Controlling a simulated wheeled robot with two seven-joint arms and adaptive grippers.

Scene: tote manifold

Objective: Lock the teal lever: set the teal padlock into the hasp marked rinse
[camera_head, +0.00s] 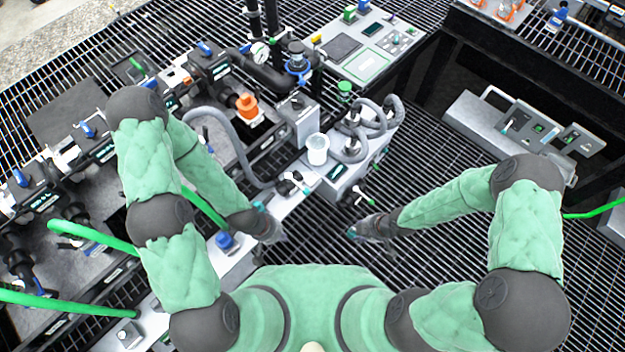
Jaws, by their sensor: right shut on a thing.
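My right gripper (358,231) is low over the dark floor grating, right of the grey manifold box. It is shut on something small. A speck of teal shows at its tip, too small to confirm as the teal padlock. My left gripper (272,236) hangs beside the light bench edge, pointing down; its fingers are too small and dark to tell open from shut. No label is readable, so I cannot pick out the rinse hasp or the teal lever.
A white cup (317,149) stands beside the grey manifold box (345,178) with its grey hoses. A blue knob (226,241) is near my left arm. A grey panel (520,130) stands at right. Open floor grating (440,260) lies between the box and my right arm.

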